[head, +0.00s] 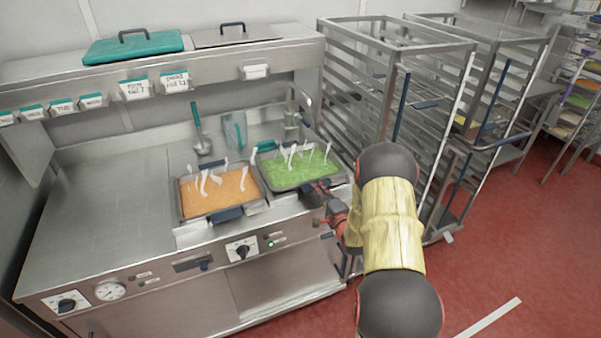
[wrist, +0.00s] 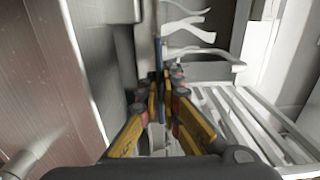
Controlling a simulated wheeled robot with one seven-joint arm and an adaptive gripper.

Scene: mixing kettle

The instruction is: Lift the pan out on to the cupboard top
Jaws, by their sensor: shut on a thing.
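A steel pan of green food (head: 302,168) sits at the right of the heated unit, with white steam wisps above it. A similar pan of orange food (head: 220,192) sits beside it on the left, with a dark blue front handle. My gripper (head: 322,190) is at the green pan's front edge, shut on its handle, which my fingers partly hide. In the wrist view my gripper (wrist: 160,85) has its fingers closed around a thin dark blue bar, the handle (wrist: 158,55). I cannot tell whether the green pan is raised. The steel cupboard top (head: 100,210) stretches bare to the left.
A ladle (head: 201,138) and a clear jug (head: 235,130) are behind the pans. An overhead shelf (head: 55,70) carries a green lid (head: 133,47) and a steel lid (head: 236,36). A tall rack trolley (head: 390,90) stands close on the right. Red floor lies in front.

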